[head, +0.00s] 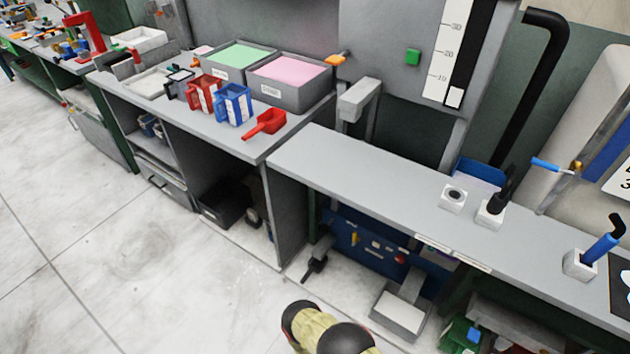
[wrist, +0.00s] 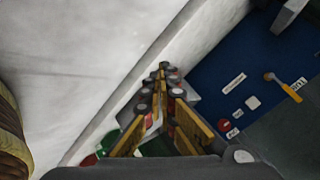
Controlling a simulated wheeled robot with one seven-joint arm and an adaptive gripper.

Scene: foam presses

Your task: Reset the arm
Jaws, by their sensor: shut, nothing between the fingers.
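My gripper (wrist: 163,72) shows in the wrist view, its yellow and dark fingers meeting at the tips. It is shut and empty. In the head view, tan and black links of my arm enter at the bottom edge, low in front of the benches, and my gripper is not visible there.
A grey workbench (head: 365,180) runs to the right. A side bench holds bins of green foam (head: 240,55) and pink foam (head: 289,70), red and blue jugs, and a red scoop (head: 265,123). A pedal (head: 400,313) stands below. The floor at left is clear.

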